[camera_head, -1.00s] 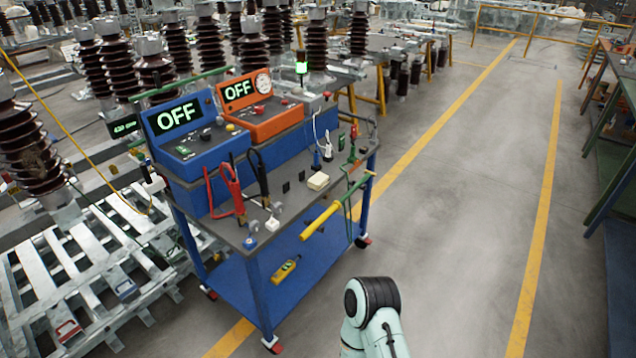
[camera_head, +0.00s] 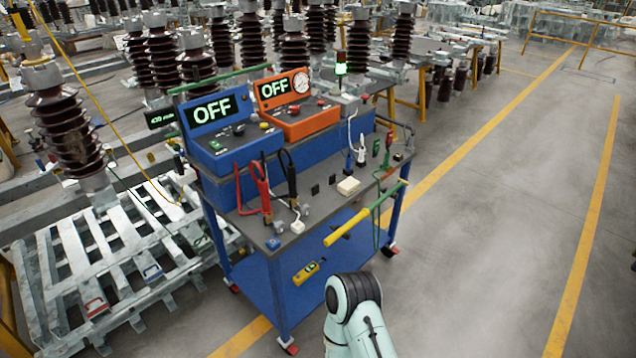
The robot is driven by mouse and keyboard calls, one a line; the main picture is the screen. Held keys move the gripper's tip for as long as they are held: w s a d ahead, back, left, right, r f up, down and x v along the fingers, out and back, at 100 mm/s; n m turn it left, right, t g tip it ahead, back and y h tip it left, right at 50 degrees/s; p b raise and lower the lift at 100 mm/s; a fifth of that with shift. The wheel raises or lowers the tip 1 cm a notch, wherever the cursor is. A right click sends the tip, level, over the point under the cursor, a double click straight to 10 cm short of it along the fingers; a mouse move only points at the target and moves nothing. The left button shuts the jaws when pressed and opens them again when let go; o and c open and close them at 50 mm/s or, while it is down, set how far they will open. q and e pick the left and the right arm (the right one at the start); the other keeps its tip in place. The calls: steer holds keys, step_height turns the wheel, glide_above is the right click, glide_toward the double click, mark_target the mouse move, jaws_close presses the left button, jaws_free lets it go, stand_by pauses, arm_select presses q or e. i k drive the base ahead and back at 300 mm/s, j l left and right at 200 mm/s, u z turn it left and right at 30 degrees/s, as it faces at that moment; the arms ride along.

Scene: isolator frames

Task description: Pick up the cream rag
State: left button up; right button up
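The cream rag (camera_head: 348,186) looks like a small folded cream block. It lies on the grey top of the blue cart (camera_head: 320,207), near the middle of its front part. A pale green and black link of my own arm shows at the bottom centre, in front of the cart and well apart from the rag. Neither of my grippers is in view.
Red and black clamps (camera_head: 262,188) stand left of the rag. A yellow rod (camera_head: 346,228) sticks out past the cart's front right edge. Blue (camera_head: 219,130) and orange (camera_head: 297,108) "OFF" units sit behind. Metal pallets (camera_head: 100,262) lie left; open floor (camera_head: 490,220) lies right.

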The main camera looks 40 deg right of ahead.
mark_target(350, 185)
steer(key=l+u, duration=0.5)
steer(key=l, duration=0.55)
steer(key=l+u, duration=0.1)
steer(key=l, duration=1)
steer(key=l+u, duration=0.15)
steer(key=l, duration=0.95)
steer(key=k, duration=0.05)
